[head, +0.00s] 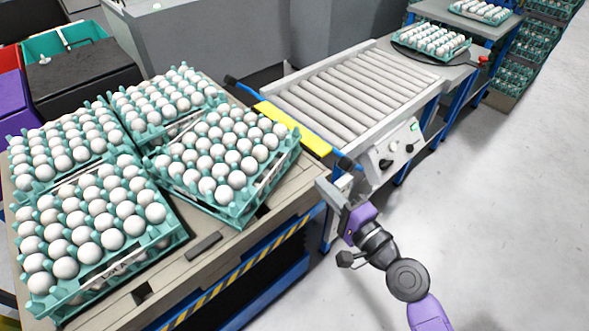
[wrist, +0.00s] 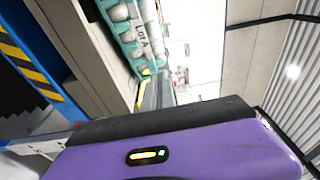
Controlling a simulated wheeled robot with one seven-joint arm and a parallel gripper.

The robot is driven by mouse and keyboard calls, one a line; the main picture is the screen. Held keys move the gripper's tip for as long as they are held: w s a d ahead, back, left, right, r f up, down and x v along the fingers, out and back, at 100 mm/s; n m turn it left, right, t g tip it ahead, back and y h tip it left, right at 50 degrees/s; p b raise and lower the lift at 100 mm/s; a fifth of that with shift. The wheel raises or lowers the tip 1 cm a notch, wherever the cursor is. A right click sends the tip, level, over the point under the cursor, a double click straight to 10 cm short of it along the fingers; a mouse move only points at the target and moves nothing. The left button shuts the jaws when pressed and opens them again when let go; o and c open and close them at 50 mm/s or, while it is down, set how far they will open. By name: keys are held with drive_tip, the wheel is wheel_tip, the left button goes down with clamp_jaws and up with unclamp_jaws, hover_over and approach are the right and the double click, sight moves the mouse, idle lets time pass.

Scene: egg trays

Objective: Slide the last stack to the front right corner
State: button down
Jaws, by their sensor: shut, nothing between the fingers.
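The turned stack (head: 240,213), a teal tray of white eggs, sits at the right of the table (head: 285,213), askew to the others. Its corner points toward the table's front edge, with bare surface in front. Three other teal egg stacks stand beside it: front left (head: 165,236), back left (head: 128,148) and back middle (head: 152,139). My gripper (head: 327,188) is shut and empty, just off the table's right end, right of the turned stack. In the wrist view its fingers (wrist: 156,92) point toward a teal tray side (wrist: 124,38); whether they touch is unclear.
A roller conveyor (head: 345,93) with a yellow strip (head: 292,127) adjoins the table's back right. A dark slot piece (head: 204,245) lies near the front edge. More egg trays (head: 455,50) stand beyond the conveyor. Bins (head: 85,75) stand at the back left.

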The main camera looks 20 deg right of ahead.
drive_tip(key=p, duration=0.1)
approach(275, 149)
drive_tip(key=w+d, duration=0.1)
drive_tip(key=w, duration=0.1)
drive_tip(key=w+d, duration=0.1)
drive_tip(key=w, duration=0.1)
drive_tip(key=shift+d, duration=0.15)
drive_tip(key=shift+w+a+p, duration=0.55)
drive_tip(key=shift+w+a, duration=0.1)
drive_tip(key=shift+a, duration=0.3)
drive_tip(key=shift+w+a+f, duration=0.15)
drive_tip(key=shift+w+a, duration=0.3)
drive_tip(key=shift+a, duration=0.2)
